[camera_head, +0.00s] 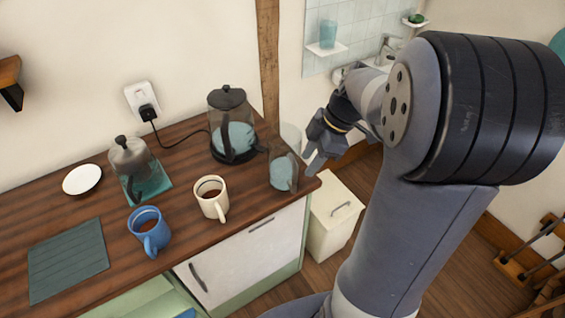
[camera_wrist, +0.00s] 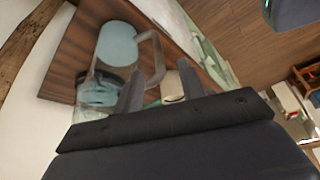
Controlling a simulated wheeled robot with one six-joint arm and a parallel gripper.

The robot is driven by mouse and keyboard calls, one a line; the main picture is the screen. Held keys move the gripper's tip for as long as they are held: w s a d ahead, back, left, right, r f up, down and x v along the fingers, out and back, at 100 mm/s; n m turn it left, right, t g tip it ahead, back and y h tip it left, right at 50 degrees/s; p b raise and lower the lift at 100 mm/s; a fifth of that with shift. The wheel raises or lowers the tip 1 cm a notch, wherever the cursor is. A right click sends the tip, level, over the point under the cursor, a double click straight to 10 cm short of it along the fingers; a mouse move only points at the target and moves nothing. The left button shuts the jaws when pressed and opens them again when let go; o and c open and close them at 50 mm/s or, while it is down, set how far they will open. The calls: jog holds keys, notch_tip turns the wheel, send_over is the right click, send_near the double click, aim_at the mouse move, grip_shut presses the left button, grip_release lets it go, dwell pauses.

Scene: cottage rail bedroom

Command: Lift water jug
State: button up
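The water jug (camera_head: 282,173) is clear glass with bluish water and stands upright at the right end of the wooden counter. In the wrist view the jug (camera_wrist: 118,45) is at upper left, its handle pointing right. My gripper (camera_head: 316,158) is just right of the jug in the head view, fingers pointing down toward it. In the wrist view my gripper (camera_wrist: 160,88) has its two fingers apart, with nothing held between them. The handle's lower end appears close to the left finger; I cannot tell whether they touch.
A glass kettle (camera_head: 232,135) stands behind the jug, near the wall. A cream mug (camera_head: 211,198), a blue mug (camera_head: 149,231), a French press (camera_head: 137,170), a white plate (camera_head: 82,180) and a green mat (camera_head: 68,259) lie further left. A white bin (camera_head: 334,215) stands below the counter end.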

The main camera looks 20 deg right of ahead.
aim_at(287, 166)
jog(key=p+x, duration=0.1)
jog(key=x, duration=0.5)
jog(key=shift+a+f, duration=0.2)
jog(key=shift+f, duration=0.2)
jog(key=shift+w, duration=0.15)
jog(key=shift+c, duration=0.6)
grip_shut()
dwell(0.4)
